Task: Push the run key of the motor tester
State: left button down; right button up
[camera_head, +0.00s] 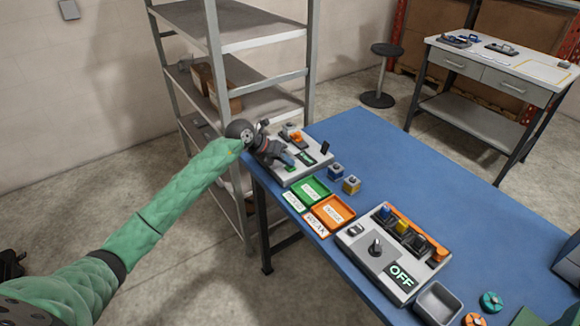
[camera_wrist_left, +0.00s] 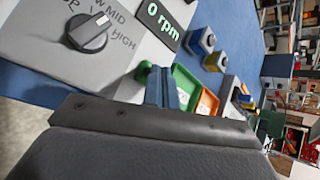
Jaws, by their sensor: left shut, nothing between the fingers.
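The motor tester (camera_head: 312,170) is a light grey box at the far left end of the blue table. In the left wrist view its panel (camera_wrist_left: 60,50) shows a dark speed knob (camera_wrist_left: 88,33) and a display (camera_wrist_left: 163,20) reading 0 rpm. A green key (camera_wrist_left: 143,71) shows on the panel, partly hidden by my fingers. My left gripper (camera_head: 288,160) is shut and empty, low over the tester. In the wrist view its fingertips (camera_wrist_left: 160,74) appear right beside the green key; I cannot tell whether they touch it. My right gripper is not in view.
Blue (camera_head: 335,171) and yellow (camera_head: 351,185) blocks stand beside the tester. Green (camera_head: 310,189) and orange (camera_head: 331,212) trays lie nearer. A second grey device (camera_head: 362,262) shows OFF. Shelving (camera_head: 232,30) stands behind my left arm.

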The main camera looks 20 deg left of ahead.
aim_at(287, 168)
pick_arm(q)
jog(key=shift+f, duration=0.15)
dwell(0.3)
jog(key=shift+r+p, duration=0.3)
jog(key=shift+r, duration=0.7)
notch_tip(287, 168, up, 6)
jog(key=p, duration=0.2)
dwell(0.5)
